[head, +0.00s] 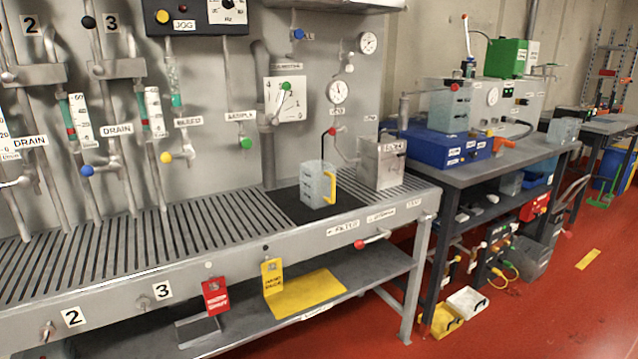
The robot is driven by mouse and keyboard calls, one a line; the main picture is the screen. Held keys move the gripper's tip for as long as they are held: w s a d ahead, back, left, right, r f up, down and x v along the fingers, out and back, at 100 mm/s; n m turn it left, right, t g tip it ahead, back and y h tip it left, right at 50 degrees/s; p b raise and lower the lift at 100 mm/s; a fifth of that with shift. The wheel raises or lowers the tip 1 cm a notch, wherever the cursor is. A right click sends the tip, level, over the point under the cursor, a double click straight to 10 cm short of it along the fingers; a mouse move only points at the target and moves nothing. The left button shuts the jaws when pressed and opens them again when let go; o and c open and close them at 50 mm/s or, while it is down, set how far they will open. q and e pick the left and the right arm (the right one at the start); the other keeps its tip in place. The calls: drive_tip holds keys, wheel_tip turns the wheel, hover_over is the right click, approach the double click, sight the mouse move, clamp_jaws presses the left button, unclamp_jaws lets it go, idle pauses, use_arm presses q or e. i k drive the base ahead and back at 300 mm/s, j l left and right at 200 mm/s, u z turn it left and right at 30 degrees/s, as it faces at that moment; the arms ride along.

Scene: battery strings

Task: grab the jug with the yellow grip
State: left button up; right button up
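The jug (316,184) is a translucent pale grey container with a yellow grip (330,185) on its right side. It stands upright on a dark mat (290,207) at the right part of the slatted metal bench. Neither of my grippers shows in the head view.
The slatted bench (120,232) runs along a panel of pipes and valves. A grey metal box (382,165) stands right of the jug. A second bench (478,170) on the right holds a blue case (437,143) and another clear container (450,108). Red floor (540,310) is open in front.

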sight(318, 177)
drive_tip(key=i+l, duration=0.7)
drive_tip(key=i, duration=0.2)
